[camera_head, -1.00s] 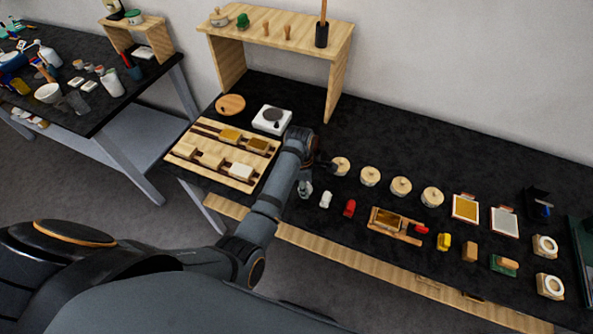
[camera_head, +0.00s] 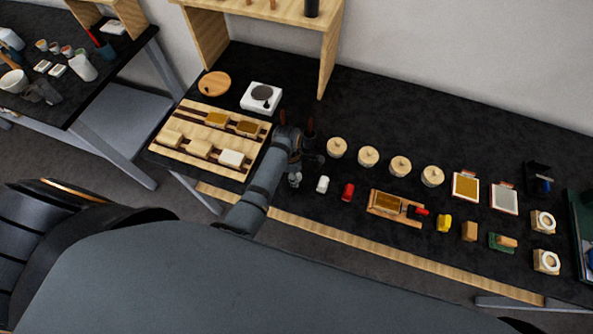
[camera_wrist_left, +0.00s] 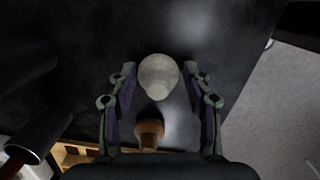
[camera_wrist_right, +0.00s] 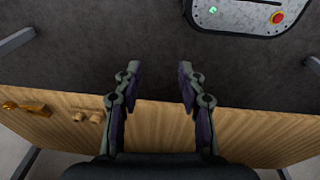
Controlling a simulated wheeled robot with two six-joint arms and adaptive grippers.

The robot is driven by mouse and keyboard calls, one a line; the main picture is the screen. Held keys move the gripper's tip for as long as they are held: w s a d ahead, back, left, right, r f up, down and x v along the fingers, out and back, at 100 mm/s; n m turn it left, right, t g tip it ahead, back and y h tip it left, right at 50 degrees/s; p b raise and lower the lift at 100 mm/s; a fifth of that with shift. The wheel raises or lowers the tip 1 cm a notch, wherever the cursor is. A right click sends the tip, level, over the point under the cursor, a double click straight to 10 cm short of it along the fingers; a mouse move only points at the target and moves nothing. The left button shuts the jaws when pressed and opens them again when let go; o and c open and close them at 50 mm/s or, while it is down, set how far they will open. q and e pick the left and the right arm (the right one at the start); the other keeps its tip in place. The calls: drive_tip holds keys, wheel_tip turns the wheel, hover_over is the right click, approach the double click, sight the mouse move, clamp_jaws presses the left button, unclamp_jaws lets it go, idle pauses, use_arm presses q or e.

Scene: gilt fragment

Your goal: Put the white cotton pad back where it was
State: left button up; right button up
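In the left wrist view, a pale, round-topped thing (camera_wrist_left: 158,74) lies between my left gripper's fingertips (camera_wrist_left: 160,70). A brown wooden piece (camera_wrist_left: 150,132) shows below it. I cannot tell surely whether the pale thing is the white cotton pad. The fingers stand apart with a small gap on each side. In the head view, my left gripper (camera_head: 296,172) is low over the black table, right of the wooden rack and left of a small white piece (camera_head: 323,184). My right gripper (camera_wrist_right: 158,70) is open and empty in the right wrist view.
The wooden rack (camera_head: 176,147) holds several blocks, one white (camera_head: 231,159). A white scale (camera_head: 250,101) stands behind it. A red piece (camera_head: 348,191), several round lidded pots (camera_head: 368,156) and a wooden holder (camera_head: 377,208) stand to the right. The table behind the pots is clear.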

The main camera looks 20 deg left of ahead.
use_arm(q)
drive_tip(key=shift+o, duration=1.1)
drive_tip(key=shift+s+d+r, duration=0.1)
drive_tip(key=shift+w, duration=0.2)
wheel_tip(320, 180, up, 12)
drive_tip(key=a, duration=0.1)
drive_tip(key=shift+s+a, duration=0.2)
use_arm(e)
drive_tip(key=shift+s+d, duration=0.35)
drive_tip(key=shift+s, duration=0.2)
drive_tip(key=shift+s+d, duration=0.3)
drive_tip(key=shift+s, duration=0.2)
drive_tip(key=shift+d, duration=0.1)
